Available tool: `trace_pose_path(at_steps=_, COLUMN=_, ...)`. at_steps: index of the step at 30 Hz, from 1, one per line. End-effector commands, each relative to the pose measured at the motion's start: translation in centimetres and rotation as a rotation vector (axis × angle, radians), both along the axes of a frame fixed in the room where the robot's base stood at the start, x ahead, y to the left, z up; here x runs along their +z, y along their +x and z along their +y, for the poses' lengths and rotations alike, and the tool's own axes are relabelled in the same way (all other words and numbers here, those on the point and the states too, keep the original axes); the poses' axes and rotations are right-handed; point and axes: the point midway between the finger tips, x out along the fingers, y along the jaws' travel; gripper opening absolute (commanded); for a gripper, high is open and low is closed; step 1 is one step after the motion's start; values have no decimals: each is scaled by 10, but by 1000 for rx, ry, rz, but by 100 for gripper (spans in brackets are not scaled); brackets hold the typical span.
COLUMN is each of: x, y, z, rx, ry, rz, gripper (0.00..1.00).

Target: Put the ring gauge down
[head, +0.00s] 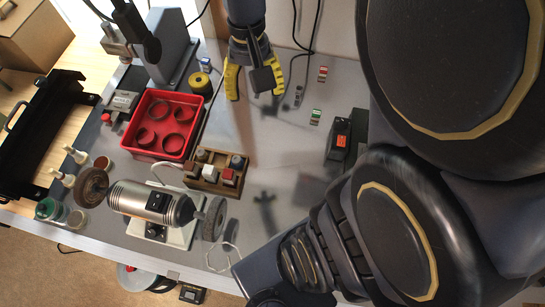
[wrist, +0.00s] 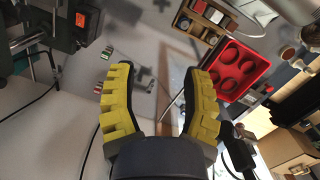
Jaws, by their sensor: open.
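My gripper (head: 254,93) is at the top middle of the head view, its yellow fingers spread with nothing between them. It also shows open and empty in the wrist view (wrist: 157,72). A red tray (head: 187,103) at the left of the gripper holds several ring shapes, red like the tray; it also shows in the wrist view (wrist: 262,68). I cannot tell which ring is the ring gauge.
A wooden block holder (head: 203,183) is beside the tray, with a bench grinder (head: 150,200) in front. A grey column stand (head: 172,48) rises behind the tray. The grey table (head: 265,145) is mostly bare below the gripper.

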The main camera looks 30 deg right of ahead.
Motion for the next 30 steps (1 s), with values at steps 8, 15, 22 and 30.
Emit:
trace_pose_path(at_steps=8, x=19, y=-100, z=44, rx=346, ry=17, rz=20, gripper=48)
trace_pose_path(at_steps=15, x=18, y=-129, z=50, rx=446, ry=22, rz=28, gripper=48)
trace_pose_path(at_steps=22, x=18, y=-129, z=50, rx=447, ry=22, rz=27, gripper=62)
trace_pose_path(at_steps=30, x=30, y=-85, z=31, rx=348, ry=17, rz=25, gripper=100)
